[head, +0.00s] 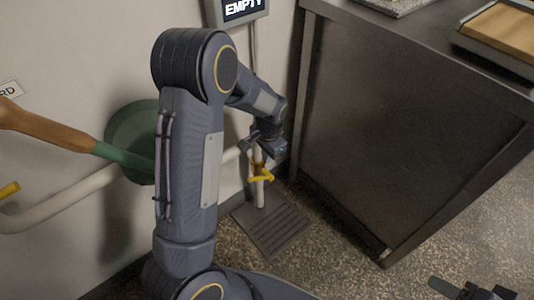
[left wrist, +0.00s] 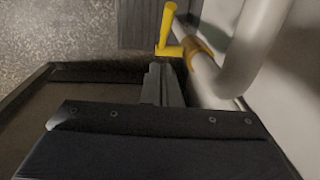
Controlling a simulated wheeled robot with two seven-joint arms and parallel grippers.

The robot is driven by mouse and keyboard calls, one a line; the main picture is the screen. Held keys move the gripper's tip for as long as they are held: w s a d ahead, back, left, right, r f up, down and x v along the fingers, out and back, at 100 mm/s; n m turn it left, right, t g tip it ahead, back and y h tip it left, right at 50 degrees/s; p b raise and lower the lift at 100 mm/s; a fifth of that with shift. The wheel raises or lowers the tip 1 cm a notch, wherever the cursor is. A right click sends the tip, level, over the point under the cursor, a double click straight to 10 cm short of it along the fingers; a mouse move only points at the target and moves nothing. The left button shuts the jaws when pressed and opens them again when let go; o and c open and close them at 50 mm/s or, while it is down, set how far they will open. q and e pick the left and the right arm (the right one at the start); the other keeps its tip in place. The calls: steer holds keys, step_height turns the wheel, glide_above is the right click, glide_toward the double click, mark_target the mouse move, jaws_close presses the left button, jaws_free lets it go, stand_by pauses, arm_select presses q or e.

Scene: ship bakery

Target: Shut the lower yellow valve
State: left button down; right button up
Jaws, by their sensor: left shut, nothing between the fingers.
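A yellow valve handle (head: 262,177) sits on a pale upright pipe (head: 258,192) low by the wall, above a floor grate. It also shows in the left wrist view (left wrist: 166,32), standing out beside the pale pipe (left wrist: 203,70). My left gripper (head: 262,150) is just above the handle in the head view. In the left wrist view its closed fingers (left wrist: 162,82) are close to the handle's base, with nothing between them. I cannot tell whether they touch it. A dark part of my right gripper (head: 472,291) shows at the bottom right edge, cut off.
Another yellow handle (head: 9,189) is at the left edge, near the white pipe (head: 65,199). A metal counter (head: 400,130) stands right of the valve. The speckled floor (head: 345,262) in front is clear.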

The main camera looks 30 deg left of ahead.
arm_select(q)
steer(key=b, duration=0.2)
glide_above(259, 178)
steer(key=f, duration=0.6)
steer(key=shift+w+d+f, duration=0.15)
steer(key=shift+w+d, duration=0.1)
steer(key=shift+d, duration=0.05)
steer(key=shift+s+a+f+b, duration=0.3)
steer(key=shift+s+f+b, duration=0.05)
steer(key=shift+f+b, duration=0.1)
arm_select(e)
step_height(259, 178, down, 4)
steer(key=shift+r, duration=0.15)
